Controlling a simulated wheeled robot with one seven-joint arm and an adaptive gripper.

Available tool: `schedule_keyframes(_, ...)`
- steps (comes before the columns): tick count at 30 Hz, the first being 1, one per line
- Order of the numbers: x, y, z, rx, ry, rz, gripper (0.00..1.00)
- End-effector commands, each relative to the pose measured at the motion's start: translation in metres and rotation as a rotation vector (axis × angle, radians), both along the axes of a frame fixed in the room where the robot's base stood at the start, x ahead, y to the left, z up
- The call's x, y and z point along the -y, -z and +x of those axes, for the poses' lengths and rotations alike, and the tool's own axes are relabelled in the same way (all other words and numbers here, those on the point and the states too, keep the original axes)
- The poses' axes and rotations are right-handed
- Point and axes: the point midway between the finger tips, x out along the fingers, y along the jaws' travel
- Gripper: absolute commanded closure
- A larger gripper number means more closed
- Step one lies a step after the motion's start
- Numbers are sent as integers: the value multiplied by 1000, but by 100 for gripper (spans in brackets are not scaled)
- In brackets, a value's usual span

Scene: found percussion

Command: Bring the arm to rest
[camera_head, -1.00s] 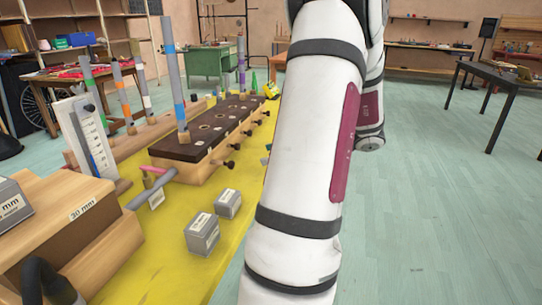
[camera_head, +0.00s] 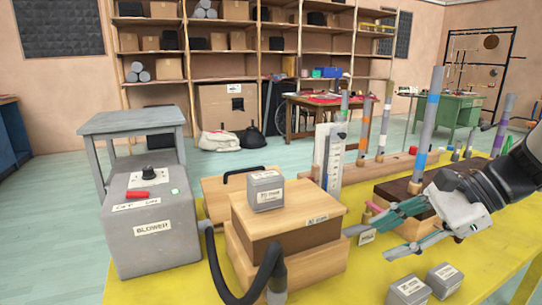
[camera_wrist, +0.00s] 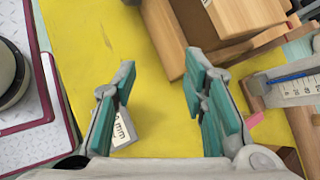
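My gripper (camera_head: 383,236) reaches in from the right edge of the head view, over the yellow bench top (camera_head: 490,258). Its two green-padded fingers point left and are spread apart. In the wrist view the gripper (camera_wrist: 160,105) is open, with bare yellow surface between the fingers. A grey labelled block (camera_wrist: 122,132) shows beside and partly behind the left finger there; I cannot tell whether they touch. Most of the arm is outside the head view.
A wooden box (camera_head: 280,235) with a grey weight (camera_head: 265,190) on top, a black hose (camera_head: 218,268) and a grey blower (camera_head: 150,235) stand left of the gripper. Two grey blocks (camera_head: 408,290) (camera_head: 444,279) lie below it. A dark-topped pipe stand (camera_head: 395,190) is close behind.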

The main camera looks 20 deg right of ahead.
Motion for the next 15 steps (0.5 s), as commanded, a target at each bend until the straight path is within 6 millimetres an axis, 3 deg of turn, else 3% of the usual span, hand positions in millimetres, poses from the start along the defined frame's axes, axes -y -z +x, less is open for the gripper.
schedule_keyframes(1,-31,-3,-5,6,-129,-64,61)
schedule_keyframes(6,-103,-2,-40,32,-531,-273,61)
schedule_keyframes(10,-137,3,-75,69,-834,-441,61)
schedule_keyframes(15,-155,12,-115,130,-1171,-641,61)
